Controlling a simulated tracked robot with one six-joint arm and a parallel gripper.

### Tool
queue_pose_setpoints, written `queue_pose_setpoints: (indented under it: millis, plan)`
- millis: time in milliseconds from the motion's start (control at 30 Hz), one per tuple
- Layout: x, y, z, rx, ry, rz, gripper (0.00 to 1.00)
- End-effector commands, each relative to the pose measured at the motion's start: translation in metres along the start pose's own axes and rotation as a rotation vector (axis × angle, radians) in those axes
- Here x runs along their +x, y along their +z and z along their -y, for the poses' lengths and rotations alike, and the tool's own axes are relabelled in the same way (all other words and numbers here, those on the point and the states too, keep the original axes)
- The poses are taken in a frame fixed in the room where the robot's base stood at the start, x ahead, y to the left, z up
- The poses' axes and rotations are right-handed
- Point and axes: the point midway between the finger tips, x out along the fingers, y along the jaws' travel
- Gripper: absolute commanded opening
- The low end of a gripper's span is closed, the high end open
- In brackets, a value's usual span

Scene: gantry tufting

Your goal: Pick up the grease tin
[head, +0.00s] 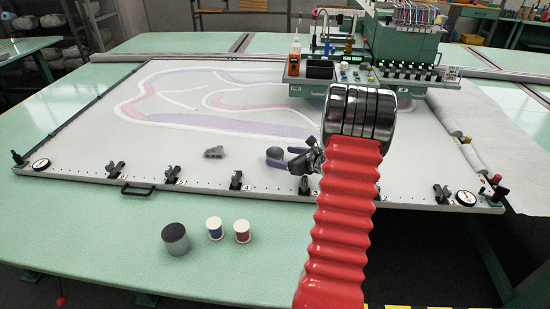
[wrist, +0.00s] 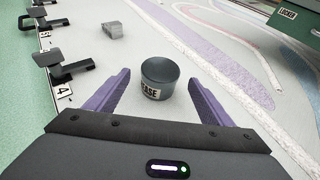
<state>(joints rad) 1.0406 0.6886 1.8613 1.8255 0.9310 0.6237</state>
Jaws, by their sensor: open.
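The grease tin (wrist: 160,73) is a short dark grey cylinder with a lid and a pale label reading "EASE" in the wrist view. It stands upright on the pale cloth, ahead of and between the fingertips of my gripper (wrist: 159,78). In the head view the tin (head: 273,152) is partly hidden by the purple fingers of my gripper (head: 280,157). The fingers are spread, one on each side, with visible room around the tin. Nothing is held.
A grey block (head: 213,153) lies on the cloth to the left. Black clamps (head: 236,180) line the frame's front edge. The tufting machine head (head: 365,80) stands behind.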

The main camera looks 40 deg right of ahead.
Motion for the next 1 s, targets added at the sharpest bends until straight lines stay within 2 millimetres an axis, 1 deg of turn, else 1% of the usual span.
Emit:
queue_pose_setpoints:
  millis: [200,333,600,700,800,1000]
  plan:
    - [0.0,0.0,0.0,0.0,0.0,0.0,0.75]
    - [0.006,0.0,0.0,0.0,0.001,0.0,0.75]
    - [0.04,0.002,0.0,0.0,0.001,0.0,0.75]
    - [0.049,0.002,0.0,0.001,0.0,0.0,0.75]
    - [0.052,0.002,0.0,0.0,0.0,0.001,0.75]
    - [0.051,0.002,0.001,0.001,-0.001,0.0,0.75]
